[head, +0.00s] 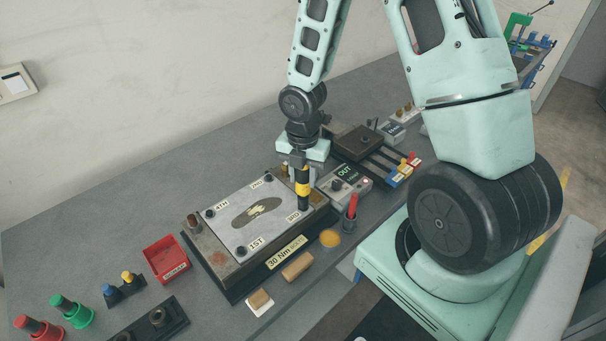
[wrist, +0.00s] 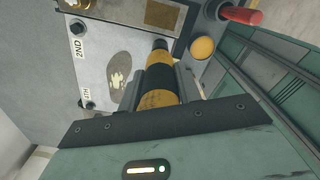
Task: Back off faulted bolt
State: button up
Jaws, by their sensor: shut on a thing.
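My gripper (head: 301,178) is shut on a black and yellow driver tool (head: 303,189), held upright with its tip down near the 3RD corner of the mould plate. The tool also shows in the wrist view (wrist: 158,82) between my fingers. The light plate (head: 228,222) carries labels 1ST, 2ND, 3RD and 4TH and a dark insole shape (head: 256,211) with a pale patch. Bolts show at the 1ST corner (head: 241,251), the 2ND corner (head: 268,178) and the 4TH corner (head: 210,212). The tool hides the bolt at the 3RD corner, so I cannot tell whether they touch.
A grey box with an OUT display (head: 345,184) stands close to the right of the tool. A red-handled tool (head: 351,207) stands near the bench's front edge. A red bin (head: 165,259) and green and red knobs (head: 70,311) are at left. The back-left bench is clear.

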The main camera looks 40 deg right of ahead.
jog(key=shift+f+b, duration=0.5)
jog(key=shift+f, duration=0.2)
dwell(0.6)
jog(key=shift+r+p, duration=0.4)
jog(key=shift+p, duration=0.15)
dwell(1.1)
jog(key=shift+r+p, duration=2.65)
jog(key=shift+r, duration=0.05)
jog(key=shift+w+f, duration=0.1)
